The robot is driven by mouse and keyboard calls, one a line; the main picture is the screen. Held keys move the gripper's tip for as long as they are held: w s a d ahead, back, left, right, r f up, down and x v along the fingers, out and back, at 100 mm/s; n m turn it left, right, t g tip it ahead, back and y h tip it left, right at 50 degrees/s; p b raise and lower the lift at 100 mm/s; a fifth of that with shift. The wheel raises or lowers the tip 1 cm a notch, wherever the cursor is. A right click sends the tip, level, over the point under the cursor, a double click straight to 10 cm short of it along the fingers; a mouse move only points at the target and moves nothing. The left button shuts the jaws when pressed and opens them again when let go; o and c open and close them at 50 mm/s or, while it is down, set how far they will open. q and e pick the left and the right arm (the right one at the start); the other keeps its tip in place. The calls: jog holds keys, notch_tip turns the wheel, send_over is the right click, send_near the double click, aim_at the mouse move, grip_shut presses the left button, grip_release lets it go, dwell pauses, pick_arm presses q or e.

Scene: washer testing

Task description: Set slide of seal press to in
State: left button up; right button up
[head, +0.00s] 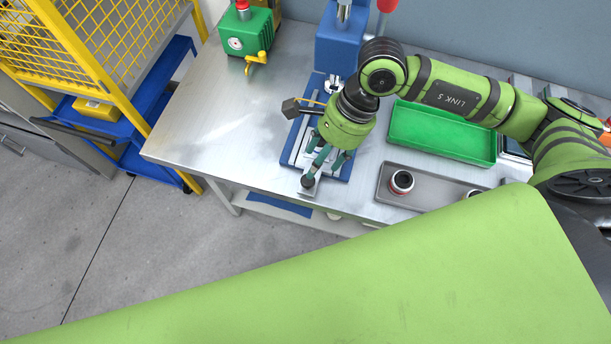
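The seal press is blue, with an upright body (339,45) at the back of the bench and a flat blue base (289,140) in front. A grey metal slide (307,192) lies along the base, and its front end sticks out past the base's front edge. A dark round knob (308,181) shows at that end. My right gripper (322,168) points down over the front of the slide, its fingers close to the knob. I cannot tell whether they touch it or how far they are closed. The gripper hides the middle of the slide. My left gripper is not in view.
A green tray (440,133) and a grey tray (432,187) holding a small round part (401,182) lie right of the press. A green device (246,30) stands at the back left. The bench's left part (215,125) is clear. A yellow cage (80,45) stands left.

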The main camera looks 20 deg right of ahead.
aim_at(307, 180)
jog(key=p+x, duration=0.2)
jog(key=x, duration=0.4)
jog(key=shift+a+f, duration=0.1)
jog(key=shift+f, duration=0.4)
grip_shut()
